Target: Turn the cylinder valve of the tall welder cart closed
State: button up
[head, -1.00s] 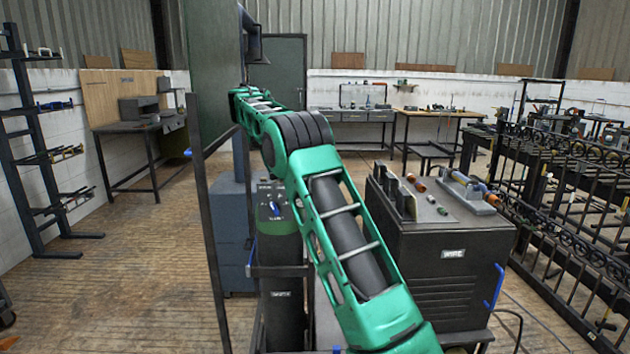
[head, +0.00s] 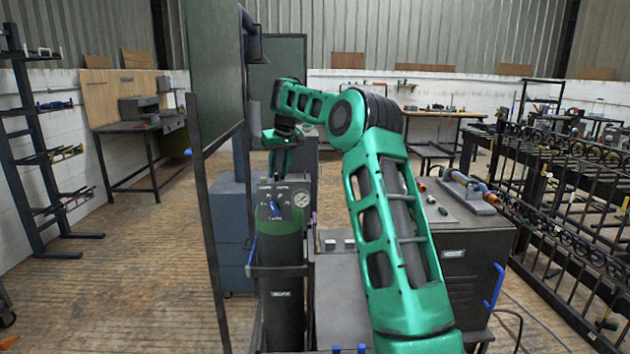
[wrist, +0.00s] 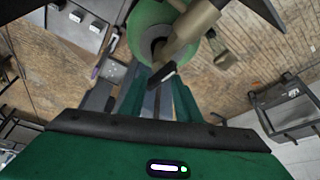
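The gas cylinder (head: 281,318) stands on the cart, dark with a green shoulder (head: 280,224). A grey panel (head: 292,192) with a blue pointer (head: 275,209) and a round gauge (head: 301,199) faces me in front of its top. In the wrist view the green shoulder (wrist: 148,14) carries a brass-coloured valve (wrist: 194,28) with a dark-tipped part (wrist: 162,75) reaching towards my fingers. My gripper (head: 279,170) points down just above and behind the panel. In the wrist view its green fingers (wrist: 158,100) are apart, with nothing clearly held. Contact with the valve cannot be told.
A green welding screen (head: 215,75) on a dark frame stands close left of my gripper. The black welder box (head: 462,285) is right of the cylinder, partly behind my arm. Iron gate panels (head: 560,205) fill the right. The left floor is open.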

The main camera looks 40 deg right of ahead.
jog(key=s+d+v, duration=0.1)
jog(key=v, duration=1)
jog(key=s+a+f+g, duration=0.1)
jog(key=s+a+f, duration=0.1)
jog(key=s, duration=0.9)
jog(key=s+a+f+n+g, duration=0.1)
jog(key=s+a+f+g, duration=0.1)
jog(key=s, duration=0.9)
jog(key=shift+s+a+f+h, duration=0.3)
jog(key=shift+s+a, duration=0.1)
